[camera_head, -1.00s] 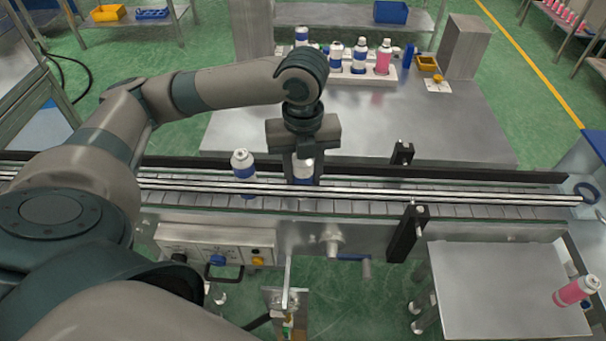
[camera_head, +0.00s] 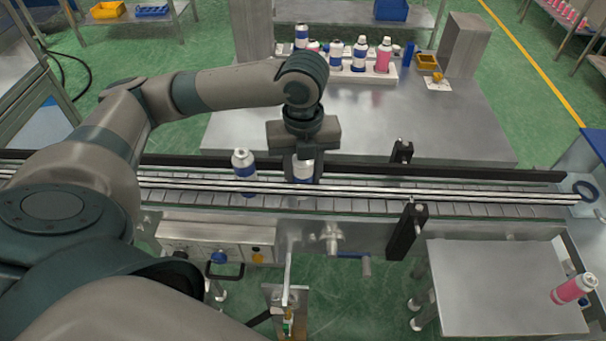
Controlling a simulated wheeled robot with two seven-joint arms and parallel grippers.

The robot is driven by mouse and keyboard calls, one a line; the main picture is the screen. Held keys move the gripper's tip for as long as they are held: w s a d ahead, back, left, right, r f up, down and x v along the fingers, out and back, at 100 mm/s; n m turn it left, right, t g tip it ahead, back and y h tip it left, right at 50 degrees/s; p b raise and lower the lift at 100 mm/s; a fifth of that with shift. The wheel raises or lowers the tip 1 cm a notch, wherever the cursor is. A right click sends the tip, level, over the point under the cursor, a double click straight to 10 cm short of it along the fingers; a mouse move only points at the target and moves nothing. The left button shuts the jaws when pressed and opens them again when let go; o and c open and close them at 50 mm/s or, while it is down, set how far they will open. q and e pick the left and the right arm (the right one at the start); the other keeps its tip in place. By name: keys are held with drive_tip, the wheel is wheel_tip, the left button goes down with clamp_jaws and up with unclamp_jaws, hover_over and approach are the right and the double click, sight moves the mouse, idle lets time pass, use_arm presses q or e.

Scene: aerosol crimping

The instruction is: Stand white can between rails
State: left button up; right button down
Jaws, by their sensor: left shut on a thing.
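My left gripper (camera_head: 303,172) points down over the conveyor and is shut on a white can (camera_head: 303,169) with a blue band. That can is upright at the rails (camera_head: 400,194), and its lower part is partly hidden by the near rail. The fingers hide its sides. Another white can (camera_head: 243,168) with a blue band stands upright between the rails just to the left, apart from the gripper. My right gripper is not in view.
Behind the conveyor, a white rack (camera_head: 352,79) holds several white and pink cans on a metal table (camera_head: 440,125). A pink can (camera_head: 573,289) lies on the side table (camera_head: 500,290) at the lower right. Black brackets (camera_head: 407,232) flank the belt. The belt right of the gripper is clear.

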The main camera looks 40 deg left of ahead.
use_arm(q)
drive_tip(key=shift+f, duration=0.2)
idle(0.3)
drive_tip(key=o, duration=1.1)
drive_tip(key=shift+o, duration=0.2)
wheel_tip(320, 180, up, 15)
drive_tip(key=shift+r+b, duration=0.2)
drive_tip(key=shift+b, duration=0.2)
drive_tip(key=shift+r, duration=1)
drive_tip(key=shift+s+f, duration=0.1)
